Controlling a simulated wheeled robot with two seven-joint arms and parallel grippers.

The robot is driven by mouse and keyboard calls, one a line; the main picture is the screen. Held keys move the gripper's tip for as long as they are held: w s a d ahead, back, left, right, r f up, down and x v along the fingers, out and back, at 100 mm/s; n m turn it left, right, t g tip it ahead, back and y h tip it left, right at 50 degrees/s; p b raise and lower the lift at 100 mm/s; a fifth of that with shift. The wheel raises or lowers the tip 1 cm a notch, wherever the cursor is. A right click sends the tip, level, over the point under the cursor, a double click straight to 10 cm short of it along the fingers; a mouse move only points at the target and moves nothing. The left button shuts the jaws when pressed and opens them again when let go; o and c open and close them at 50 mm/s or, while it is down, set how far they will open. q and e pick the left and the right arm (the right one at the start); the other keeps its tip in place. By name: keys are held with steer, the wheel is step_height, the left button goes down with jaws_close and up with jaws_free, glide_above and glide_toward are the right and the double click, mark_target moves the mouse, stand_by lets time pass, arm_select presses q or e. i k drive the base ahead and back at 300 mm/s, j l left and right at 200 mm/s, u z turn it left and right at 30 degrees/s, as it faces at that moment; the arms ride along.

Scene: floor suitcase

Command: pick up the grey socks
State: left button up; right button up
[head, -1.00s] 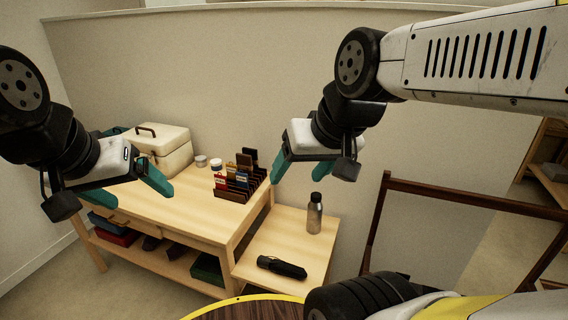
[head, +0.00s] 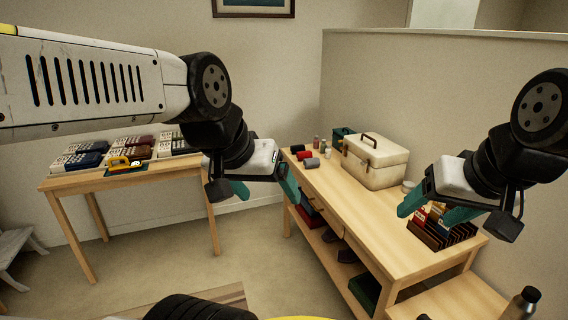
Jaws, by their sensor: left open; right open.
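A small grey roll (head: 312,163), which looks like the grey socks, lies on the far left end of the wooden bench (head: 385,222). A red roll (head: 304,156) and a dark roll (head: 297,148) lie just behind it. My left gripper (head: 266,187) is open and empty, in the air to the left of the bench end in the picture, apart from the roll. My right gripper (head: 428,213) is open and empty, in front of the card rack at the bench's right part.
A rack (head: 440,232) and a bottle (head: 522,303) are at right. A second table (head: 62,182) with several trays stands at left. Open floor lies between the tables.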

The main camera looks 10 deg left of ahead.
mark_target(314, 162)
steer(key=u, duration=0.25)
steer(key=i+j+z, duration=0.4)
steer(key=i+j, duration=1.7)
steer(key=i, duration=0.15)
